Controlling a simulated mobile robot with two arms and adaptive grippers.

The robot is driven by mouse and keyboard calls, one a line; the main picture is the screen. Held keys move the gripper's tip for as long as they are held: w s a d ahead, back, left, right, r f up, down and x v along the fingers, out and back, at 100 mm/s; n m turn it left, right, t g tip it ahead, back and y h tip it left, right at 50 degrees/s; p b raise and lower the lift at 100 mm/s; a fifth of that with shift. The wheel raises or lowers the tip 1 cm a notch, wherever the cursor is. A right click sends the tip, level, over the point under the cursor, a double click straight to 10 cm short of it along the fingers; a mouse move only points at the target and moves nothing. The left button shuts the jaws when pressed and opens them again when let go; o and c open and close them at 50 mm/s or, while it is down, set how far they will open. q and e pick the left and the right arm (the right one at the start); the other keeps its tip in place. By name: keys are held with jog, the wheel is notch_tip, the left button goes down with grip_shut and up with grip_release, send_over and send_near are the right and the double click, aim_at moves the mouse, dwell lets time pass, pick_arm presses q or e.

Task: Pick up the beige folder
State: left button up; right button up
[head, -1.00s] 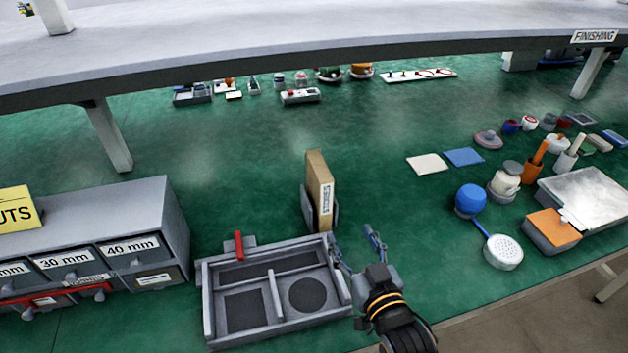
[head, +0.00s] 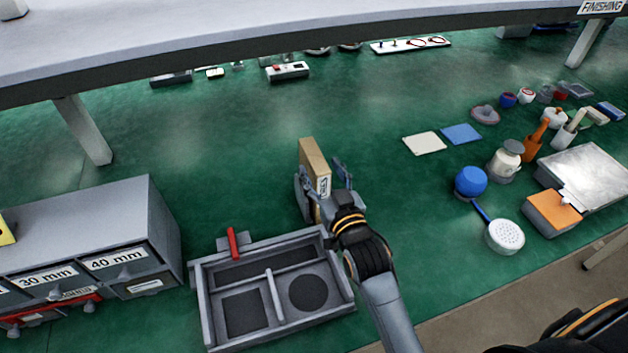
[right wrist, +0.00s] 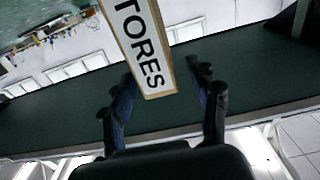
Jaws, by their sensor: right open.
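The beige folder (head: 313,163) stands upright on the green bench, behind the grey compartment tray, in the head view. Its labelled spine faces my right gripper, which partly covers it. In the right wrist view the folder (right wrist: 145,45) comes down from the top, with a white label reading "TORES". My right gripper (head: 322,182) is open, one finger on each side of the folder's near end. In the right wrist view the gripper (right wrist: 160,88) shows its fingers apart from the folder's sides. A grey holder around the folder's base is mostly hidden. My left gripper is not in view.
The grey tray (head: 197,300) with a red clip (head: 233,243) lies just in front. Grey drawers (head: 150,215) stand at left. A blue ball (head: 470,181) and a perforated white strainer (head: 505,236) are at right. A shelf (head: 250,60) overhangs the back. Green bench right of the folder is clear.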

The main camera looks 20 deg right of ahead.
aim_at(314, 158)
jog(key=w+p, duration=0.1)
jog(key=w, duration=0.3)
jog(key=shift+w+f, duration=0.1)
jog(key=shift+w, duration=0.05)
jog(key=shift+w+f, duration=0.1)
jog(key=shift+w, duration=0.25)
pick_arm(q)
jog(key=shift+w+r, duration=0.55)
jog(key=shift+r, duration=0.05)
pick_arm(e)
grip_shut()
